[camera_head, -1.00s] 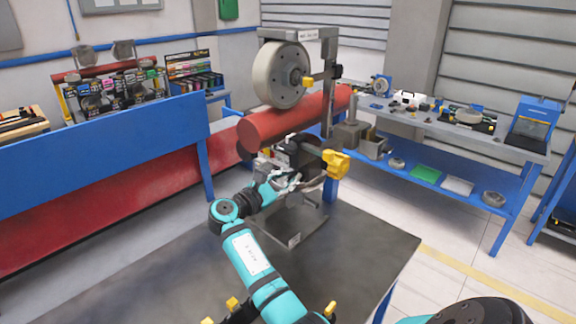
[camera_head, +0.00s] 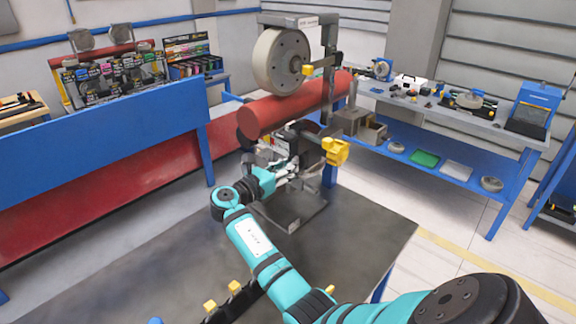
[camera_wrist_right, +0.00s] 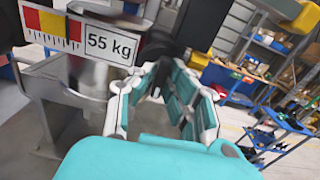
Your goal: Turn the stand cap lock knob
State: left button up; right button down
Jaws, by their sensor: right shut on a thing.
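The stand (camera_head: 292,207) is a grey metal base on the dark table, with a black upper part and yellow knobs. My right gripper (camera_head: 288,172) is at the left side of its black upper part. In the right wrist view, the teal and white fingers (camera_wrist_right: 165,95) close around a dark, blurred part beside the 55 kg scale label. This part appears to be the stand cap lock knob (camera_wrist_right: 157,45); the fingers hide much of it in the head view. A yellow knob (camera_head: 335,151) sticks out on the right of the stand. My left gripper is not in view.
The dark table (camera_head: 350,245) has clear room around the base. A blue workbench (camera_head: 480,125) with tools stands at the right.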

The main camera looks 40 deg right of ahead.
dwell(0.4)
jog(key=c, duration=1.4)
grip_release()
jog(key=shift+o, duration=0.2)
jog(key=s+a, duration=0.1)
jog(key=a, duration=1.1)
